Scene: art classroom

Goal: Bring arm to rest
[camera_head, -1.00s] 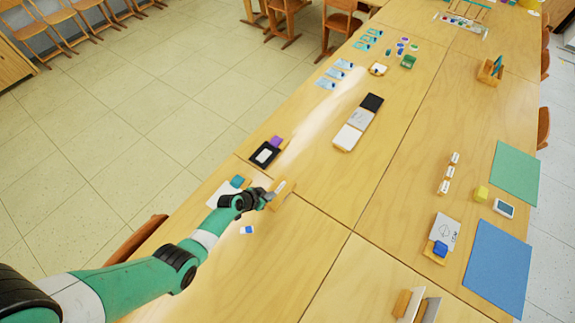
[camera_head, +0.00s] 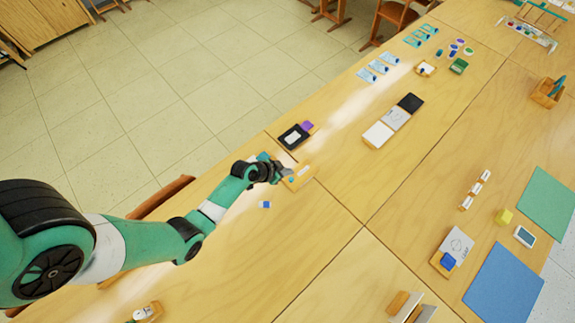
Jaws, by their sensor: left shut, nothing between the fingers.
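My left arm (camera_head: 150,240), green with black joints, comes in from the left and reaches over the near part of the long wooden table. My left gripper (camera_head: 288,172) is shut and empty. In the picture it is right at a small wooden block or holder (camera_head: 301,178); I cannot tell whether they touch. A small teal thing (camera_head: 263,156) shows just behind the wrist, partly hidden by the arm. My right gripper is not in view.
A black-framed tray (camera_head: 294,136) with a purple piece (camera_head: 307,126) lies beyond the gripper. A small blue-and-white item (camera_head: 265,205) lies nearer. A blue mat (camera_head: 503,287) and a green mat (camera_head: 549,203) lie at right. The table middle (camera_head: 330,225) is clear.

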